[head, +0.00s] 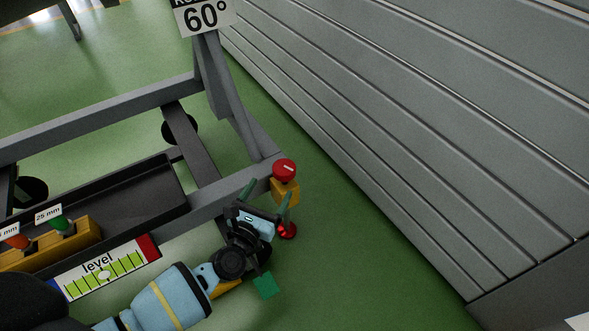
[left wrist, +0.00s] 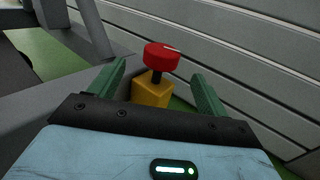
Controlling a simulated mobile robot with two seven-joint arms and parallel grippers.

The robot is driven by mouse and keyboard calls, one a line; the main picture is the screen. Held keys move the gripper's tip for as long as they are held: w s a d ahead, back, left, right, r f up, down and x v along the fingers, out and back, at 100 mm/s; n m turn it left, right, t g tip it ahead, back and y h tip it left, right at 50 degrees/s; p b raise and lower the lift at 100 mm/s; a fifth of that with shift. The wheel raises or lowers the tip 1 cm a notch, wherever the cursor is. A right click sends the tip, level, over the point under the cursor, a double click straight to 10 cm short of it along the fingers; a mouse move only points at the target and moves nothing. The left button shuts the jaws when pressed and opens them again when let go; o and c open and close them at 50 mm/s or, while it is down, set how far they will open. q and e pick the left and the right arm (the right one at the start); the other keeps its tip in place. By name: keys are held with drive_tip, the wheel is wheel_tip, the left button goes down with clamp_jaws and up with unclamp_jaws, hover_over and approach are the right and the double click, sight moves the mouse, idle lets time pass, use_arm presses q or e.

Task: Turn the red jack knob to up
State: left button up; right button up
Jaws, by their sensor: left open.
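The red jack knob (head: 284,169) sits on top of a yellow block (head: 285,190) at the corner of the grey frame. It has a white mark on its top. My left gripper (head: 268,192) is just in front of it, open and empty. In the left wrist view the red knob (left wrist: 163,57) stands on a dark stem above the yellow block (left wrist: 151,90). It lies between and beyond the two green fingers (left wrist: 157,85), apart from both. The level gauge (head: 104,270) with yellow-green bars lies at the lower left. My right gripper is not in view.
A grey ribbed wall (head: 430,110) runs along the right, with green floor (head: 330,225) between it and the frame. Green and orange knobs on a yellow strip (head: 85,236) stand at left. A 60° sign (head: 205,16) is at the top.

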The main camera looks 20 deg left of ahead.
sight(279, 178)
use_arm(q)
drive_tip(key=shift+w+d+f, duration=0.2)
drive_tip(key=shift+w, duration=0.35)
drive_tip(key=shift+r, duration=0.1)
drive_tip(key=shift+w+b, duration=0.2)
drive_tip(key=shift+b, duration=0.1)
drive_tip(key=w+b, duration=0.2)
drive_tip(key=w, duration=0.3)
drive_tip(key=shift+w+d, duration=0.15)
drive_tip(key=shift+w, duration=0.2)
drive_tip(key=shift+w+b, duration=0.3)
drive_tip(key=shift+w, duration=0.5)
drive_tip(key=c, duration=1)
